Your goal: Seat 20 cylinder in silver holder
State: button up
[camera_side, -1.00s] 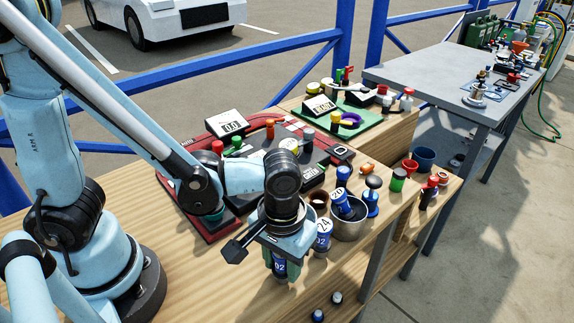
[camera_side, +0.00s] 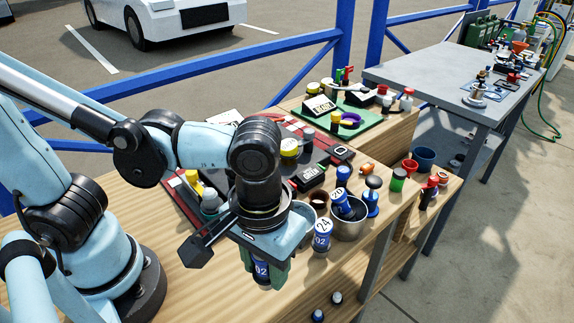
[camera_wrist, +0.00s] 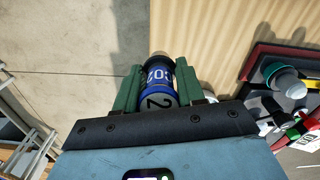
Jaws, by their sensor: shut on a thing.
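My gripper (camera_side: 264,268) has green fingers and is shut on a blue cylinder (camera_wrist: 160,82) with a black end. In the wrist view it shows white "CO2" lettering and part of a number starting with 2. It also shows between the fingers in the side view (camera_side: 262,272), held near the bench's front edge. The silver holder (camera_side: 351,230) is a round metal cup to the right of my gripper. A dark blue cylinder whose label seems to read 20 (camera_side: 339,195) leans in it. A blue cylinder marked 24 (camera_side: 322,238) stands just left of the cup.
A brown cup (camera_side: 318,197), a blue-capped cylinder (camera_side: 343,173) and a blue knobbed tool (camera_side: 372,192) stand around the silver cup. A red-edged panel (camera_side: 180,195) with devices lies behind my gripper. The wooden bench (camera_side: 190,285) is clear at front left.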

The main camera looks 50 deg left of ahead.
jog(key=s+d+r, duration=0.2)
jog(key=s+r, duration=0.1)
jog(key=s, duration=0.2)
jog(key=w+a+n, duration=1.1)
jog(key=w+a, duration=0.6)
jog(key=w, duration=0.2)
jog(key=w+a+n, duration=0.3)
jog(key=a+n, duration=0.1)
jog(key=a, duration=0.6)
jog(key=shift+s+a+f, duration=0.1)
jog(key=shift+a+f, duration=0.05)
jog(key=shift+f, duration=2.8)
jog(key=shift+f, duration=0.25)
jog(key=shift+r, duration=0.4)
jog(key=shift+r, duration=0.3)
jog(key=shift+f, duration=0.2)
